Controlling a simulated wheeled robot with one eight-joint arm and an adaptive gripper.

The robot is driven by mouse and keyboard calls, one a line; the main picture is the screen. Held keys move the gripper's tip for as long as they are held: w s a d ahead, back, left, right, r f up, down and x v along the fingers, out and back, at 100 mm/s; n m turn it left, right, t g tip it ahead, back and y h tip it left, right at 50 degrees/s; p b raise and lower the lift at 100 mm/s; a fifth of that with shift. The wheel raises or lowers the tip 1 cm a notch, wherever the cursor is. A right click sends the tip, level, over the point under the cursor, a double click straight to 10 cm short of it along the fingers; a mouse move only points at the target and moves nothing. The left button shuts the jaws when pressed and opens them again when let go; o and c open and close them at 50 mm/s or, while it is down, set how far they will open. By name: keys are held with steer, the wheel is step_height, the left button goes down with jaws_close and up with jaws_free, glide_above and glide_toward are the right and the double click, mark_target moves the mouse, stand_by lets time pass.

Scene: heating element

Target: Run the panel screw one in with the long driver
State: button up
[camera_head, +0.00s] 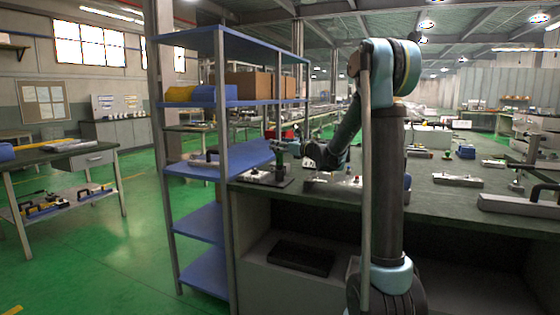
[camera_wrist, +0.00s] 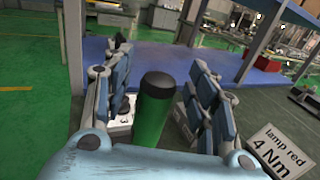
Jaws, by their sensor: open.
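A green handle with a black end cap (camera_wrist: 153,108), seemingly the long driver, shows between the two fingers of my gripper (camera_wrist: 160,92) in the wrist view. The fingers are open, with a gap visible on both sides of the handle. In the head view my gripper (camera_head: 315,154) is over the left end of the bench, close to a dark green upright tool (camera_head: 279,160) on a small stand. The lower part of the handle is hidden in the wrist view. I cannot pick out panel screw one in either view.
A blue shelf rack (camera_head: 222,150) stands just left of the bench (camera_head: 440,200). A sign reading "lamp red 4 Nm" (camera_wrist: 280,152) is right of my gripper. A small white plate marked 3 (camera_wrist: 123,122) is beside the handle. Flat metal fixtures (camera_head: 457,180) lie farther right.

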steer(key=shift+w+a, duration=0.15)
steer(key=shift+w, duration=0.05)
jaws_close()
steer(key=shift+r, duration=0.1)
